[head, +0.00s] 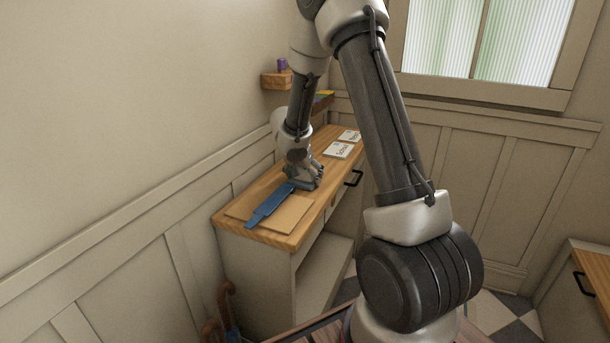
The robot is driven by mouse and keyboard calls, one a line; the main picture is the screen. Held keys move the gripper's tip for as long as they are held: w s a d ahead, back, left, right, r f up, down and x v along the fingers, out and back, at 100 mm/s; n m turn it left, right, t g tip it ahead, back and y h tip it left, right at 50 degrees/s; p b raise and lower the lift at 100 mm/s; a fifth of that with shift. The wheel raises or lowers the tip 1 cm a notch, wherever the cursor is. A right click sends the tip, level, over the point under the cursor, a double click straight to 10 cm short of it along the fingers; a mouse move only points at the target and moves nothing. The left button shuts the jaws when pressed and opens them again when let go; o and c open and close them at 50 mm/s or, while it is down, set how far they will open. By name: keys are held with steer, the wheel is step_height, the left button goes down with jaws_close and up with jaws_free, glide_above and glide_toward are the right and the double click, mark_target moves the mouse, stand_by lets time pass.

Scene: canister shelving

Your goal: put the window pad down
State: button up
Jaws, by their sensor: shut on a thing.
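The window pad (268,206) is a long, flat blue piece, seen in the head view over the top of the wooden cabinet. It reaches from my gripper (304,182) toward the lower left, across a flat tan mat (290,217). My gripper is shut on the pad's right end, low over the cabinet top (240,201). The fingers hide part of that end. I cannot tell whether the pad touches the mat or hangs just above it.
Two white cards (340,150) with lettering lie farther back on the cabinet. A small wall shelf (276,80) holds a purple canister (282,64). Curved brown handles (226,298) stand at the cabinet's front left. Another cabinet (592,268) is at the right edge.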

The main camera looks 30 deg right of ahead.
steer(key=shift+f, duration=0.1)
steer(key=o, duration=0.9)
